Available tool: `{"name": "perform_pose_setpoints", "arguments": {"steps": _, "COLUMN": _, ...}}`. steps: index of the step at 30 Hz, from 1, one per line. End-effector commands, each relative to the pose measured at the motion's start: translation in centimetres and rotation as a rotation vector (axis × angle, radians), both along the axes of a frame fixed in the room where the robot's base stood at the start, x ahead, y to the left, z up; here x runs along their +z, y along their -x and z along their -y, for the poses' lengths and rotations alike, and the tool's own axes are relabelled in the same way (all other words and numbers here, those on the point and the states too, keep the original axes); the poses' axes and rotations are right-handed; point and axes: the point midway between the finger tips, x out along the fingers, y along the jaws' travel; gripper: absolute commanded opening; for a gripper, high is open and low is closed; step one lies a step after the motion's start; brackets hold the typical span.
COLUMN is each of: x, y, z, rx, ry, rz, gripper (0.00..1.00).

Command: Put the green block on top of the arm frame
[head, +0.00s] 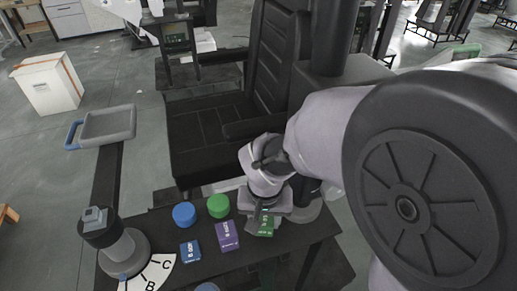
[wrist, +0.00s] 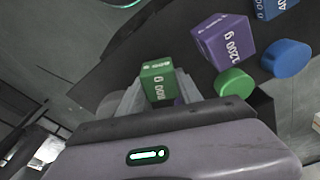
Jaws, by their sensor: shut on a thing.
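The green block (head: 265,224) is between the fingers of my gripper (head: 267,213), at the right part of the dark table. In the wrist view the green block (wrist: 157,82) has white lettering and my gripper (wrist: 158,92) is shut on it. I cannot tell whether the block touches the table. A black chair (head: 205,133) stands behind the table, with a dark armrest (head: 250,129) at its right side. I cannot tell for sure which part is the arm frame. My arm hides part of the chair's right side.
On the dark table (head: 262,262) are a purple block (head: 227,236), a blue block (head: 190,248), a green disc (head: 218,206) and a blue disc (head: 184,214). A grey device (head: 122,250) with a lettered dial stands at left. The chair seat is clear.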

Motion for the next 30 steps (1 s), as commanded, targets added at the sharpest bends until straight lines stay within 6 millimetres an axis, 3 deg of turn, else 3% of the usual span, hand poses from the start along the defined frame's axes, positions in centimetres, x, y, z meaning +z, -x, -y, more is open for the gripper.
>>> {"name": "perform_pose_setpoints", "arguments": {"steps": 1, "x": -1.2, "y": 0.0, "z": 0.0, "rx": 0.0, "ry": 0.0, "rz": -0.001, "gripper": 0.0}}
{"name": "perform_pose_setpoints", "arguments": {"steps": 3, "x": -1.6, "y": 0.0, "z": 0.0, "rx": 0.001, "ry": 0.0, "rz": 0.001, "gripper": 0.0}}
{"name": "perform_pose_setpoints", "arguments": {"steps": 15, "x": -2.0, "y": -0.1, "z": 0.0, "rx": 0.001, "ry": -0.001, "rz": 0.002, "gripper": 0.0}}
{"name": "perform_pose_setpoints", "arguments": {"steps": 16, "x": -1.9, "y": 0.0, "z": 0.0, "rx": 0.001, "ry": 0.0, "rz": 0.0, "gripper": 0.48}}
{"name": "perform_pose_setpoints", "arguments": {"steps": 18, "x": -1.9, "y": 0.0, "z": 0.0, "rx": 0.001, "ry": 0.0, "rz": 0.0, "gripper": 0.61}}
{"name": "perform_pose_setpoints", "arguments": {"steps": 27, "x": -1.8, "y": 0.0, "z": 0.0, "rx": 0.001, "ry": 0.0, "rz": 0.0, "gripper": 0.63}}
{"name": "perform_pose_setpoints", "arguments": {"steps": 30, "x": -0.5, "y": 0.0, "z": 0.0, "rx": 0.001, "ry": -0.001, "rz": 0.002, "gripper": 0.63}}
